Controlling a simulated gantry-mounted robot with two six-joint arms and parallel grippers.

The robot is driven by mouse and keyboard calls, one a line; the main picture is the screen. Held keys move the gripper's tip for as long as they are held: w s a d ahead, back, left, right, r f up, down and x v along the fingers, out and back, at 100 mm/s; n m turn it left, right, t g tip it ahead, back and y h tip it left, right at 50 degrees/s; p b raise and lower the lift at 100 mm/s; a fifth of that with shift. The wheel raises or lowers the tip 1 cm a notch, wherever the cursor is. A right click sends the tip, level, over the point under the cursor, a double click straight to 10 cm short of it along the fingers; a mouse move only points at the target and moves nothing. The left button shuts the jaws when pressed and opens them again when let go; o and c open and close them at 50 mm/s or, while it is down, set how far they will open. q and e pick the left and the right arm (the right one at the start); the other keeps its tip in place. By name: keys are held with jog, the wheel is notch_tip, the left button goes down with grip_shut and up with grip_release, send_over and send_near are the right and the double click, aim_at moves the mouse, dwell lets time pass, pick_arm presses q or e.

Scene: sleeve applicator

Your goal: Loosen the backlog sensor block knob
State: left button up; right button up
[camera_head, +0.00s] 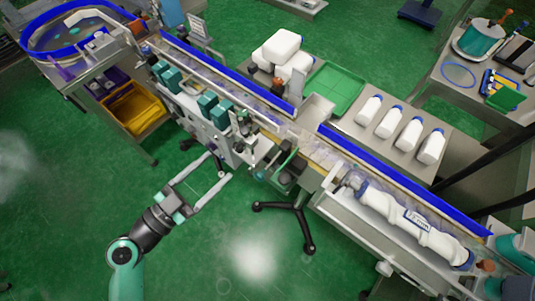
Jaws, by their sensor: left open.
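My left gripper (220,166) is open and empty, with its two long fingers apart. It is over the green floor, just in front of the sleeve applicator's conveyor line (330,158). Brackets and small fittings (243,125) sit on the near side of the line, beyond the fingertips, with a gap between. The sensor block and its knob are too small to tell apart among these fittings. My right gripper does not show.
A black-footed stand (303,215) is right of my left gripper. A yellow bin (137,108) is at the left. White bottles (387,122) and a green tray (335,88) are behind the line. Open floor is in front.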

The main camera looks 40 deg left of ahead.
pick_arm(q)
jog(key=n+y+b, duration=0.1)
jog(key=b, duration=0.1)
send_near(236, 149)
jog(key=s, duration=0.3)
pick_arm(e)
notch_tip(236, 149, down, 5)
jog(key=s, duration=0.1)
pick_arm(q)
jog(key=shift+g, duration=0.3)
jog(key=w+p, duration=0.1)
jog(key=w, duration=0.2)
jog(key=w+p, duration=0.1)
jog(key=w, duration=0.3)
jog(key=w+p, duration=0.1)
jog(key=w, duration=0.3)
jog(key=shift+w+d+r+p, duration=0.1)
jog(key=shift+r+p, duration=0.15)
jog(key=shift+p, duration=0.15)
jog(key=shift+w+f, duration=0.1)
jog(key=shift+w, duration=0.45)
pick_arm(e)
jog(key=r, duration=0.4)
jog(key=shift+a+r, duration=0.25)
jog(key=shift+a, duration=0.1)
pick_arm(q)
jog(key=shift+c, duration=0.2)
grip_shut()
